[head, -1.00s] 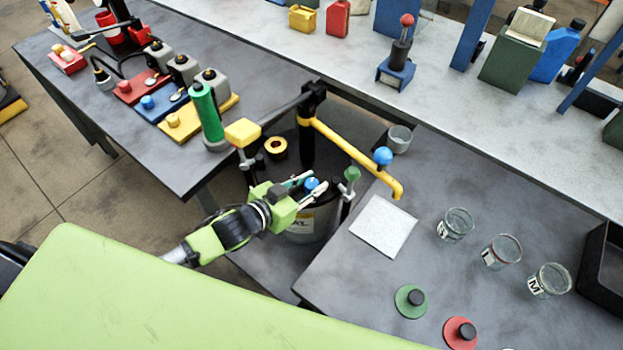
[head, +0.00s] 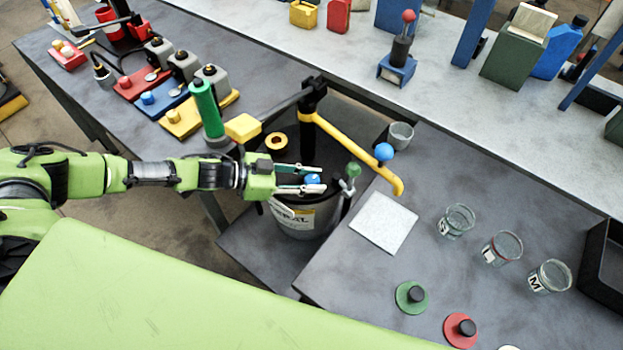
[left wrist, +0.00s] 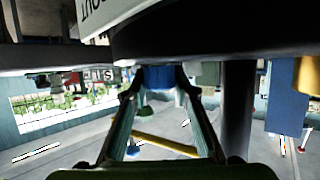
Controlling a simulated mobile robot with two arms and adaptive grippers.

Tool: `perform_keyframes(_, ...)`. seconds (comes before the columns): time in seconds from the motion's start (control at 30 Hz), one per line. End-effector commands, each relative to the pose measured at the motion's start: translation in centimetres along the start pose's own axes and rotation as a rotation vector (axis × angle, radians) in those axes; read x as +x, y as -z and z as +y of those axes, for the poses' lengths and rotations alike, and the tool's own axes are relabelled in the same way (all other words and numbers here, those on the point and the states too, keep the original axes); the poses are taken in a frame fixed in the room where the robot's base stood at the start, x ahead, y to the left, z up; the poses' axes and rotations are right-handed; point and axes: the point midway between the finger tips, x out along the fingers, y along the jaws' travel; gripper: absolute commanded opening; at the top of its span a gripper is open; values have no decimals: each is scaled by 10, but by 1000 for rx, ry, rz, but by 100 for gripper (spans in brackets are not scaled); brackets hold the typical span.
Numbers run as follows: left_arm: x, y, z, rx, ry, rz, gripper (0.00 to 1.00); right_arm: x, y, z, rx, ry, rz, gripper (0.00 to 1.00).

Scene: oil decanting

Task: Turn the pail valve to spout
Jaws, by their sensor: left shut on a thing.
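The grey pail (head: 297,223) with a black top stands in the gap between the benches. A black pump column (head: 307,135) rises from it, with a yellow spout pipe (head: 345,152) reaching right over the bench. A blue valve knob (head: 313,179) is at the pail's top. My left gripper (head: 314,180) comes in level from the left, shut on this knob. In the left wrist view the blue knob (left wrist: 160,75) sits between the fingertips, under a dark disc and a white plate (left wrist: 110,12) with upside-down letters ending in "OUT". My right gripper is not in view.
A blue ball (head: 384,152) sits on the spout pipe. A green-knobbed clamp (head: 350,178) stands just right of my fingertips. A white pad (head: 384,222) lies below the spout end, with several glass jars (head: 457,222) farther right. A green bottle (head: 207,112) stands at the left bench's edge.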

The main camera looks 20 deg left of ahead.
Motion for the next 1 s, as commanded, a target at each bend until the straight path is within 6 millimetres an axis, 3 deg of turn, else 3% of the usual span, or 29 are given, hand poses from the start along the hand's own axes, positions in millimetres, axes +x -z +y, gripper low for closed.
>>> perform_keyframes(0.5,1,2,-2,98,-228,2,5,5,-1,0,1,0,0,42)
perform_keyframes(1.0,1,2,-1,110,-258,4,5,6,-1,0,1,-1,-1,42)
